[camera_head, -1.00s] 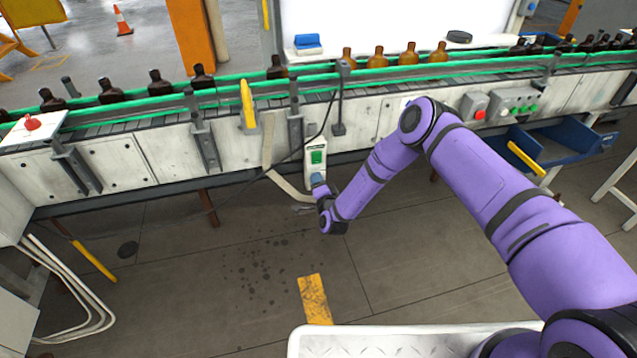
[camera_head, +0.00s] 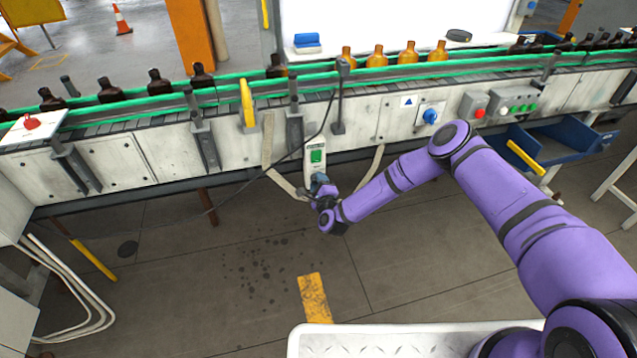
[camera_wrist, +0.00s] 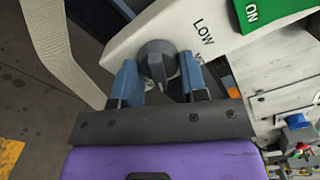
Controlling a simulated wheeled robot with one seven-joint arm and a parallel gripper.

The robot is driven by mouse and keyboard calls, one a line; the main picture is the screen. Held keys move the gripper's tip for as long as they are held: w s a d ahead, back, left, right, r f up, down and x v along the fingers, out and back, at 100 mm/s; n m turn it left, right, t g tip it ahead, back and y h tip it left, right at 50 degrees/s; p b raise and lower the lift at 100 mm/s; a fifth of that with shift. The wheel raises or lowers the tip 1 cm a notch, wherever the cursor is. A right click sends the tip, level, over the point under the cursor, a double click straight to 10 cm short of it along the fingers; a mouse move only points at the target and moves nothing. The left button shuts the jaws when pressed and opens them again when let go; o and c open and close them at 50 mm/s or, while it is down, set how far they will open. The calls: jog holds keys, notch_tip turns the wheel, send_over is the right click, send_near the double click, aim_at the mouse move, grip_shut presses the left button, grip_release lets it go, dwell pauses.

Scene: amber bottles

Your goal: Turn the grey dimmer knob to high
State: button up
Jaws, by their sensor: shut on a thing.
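The grey dimmer knob (camera_wrist: 158,62) sits on the lower end of a white control box, which carries a green ON rocker (camera_wrist: 270,12). The word "Low" is printed beside the knob; no "high" label is readable. My gripper (camera_wrist: 160,74) has its two blue fingers on either side of the knob, shut on it. The head view shows the white box (camera_head: 314,172) hanging on the front of the conveyor, its green rocker facing me. My gripper (camera_head: 318,182) is at its lower end and hides the knob there.
A cable runs past the box, and beige straps (camera_head: 283,183) hang beside it. Blue rotary switch (camera_head: 430,116), red button (camera_head: 479,113) and green buttons are on the conveyor front to the right. Amber bottles (camera_head: 378,56) stand on the conveyor above.

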jog(key=shift+m, duration=0.5)
jog(key=o, duration=0.9)
jog(key=v, duration=1.1)
jog(key=shift+w, duration=0.1)
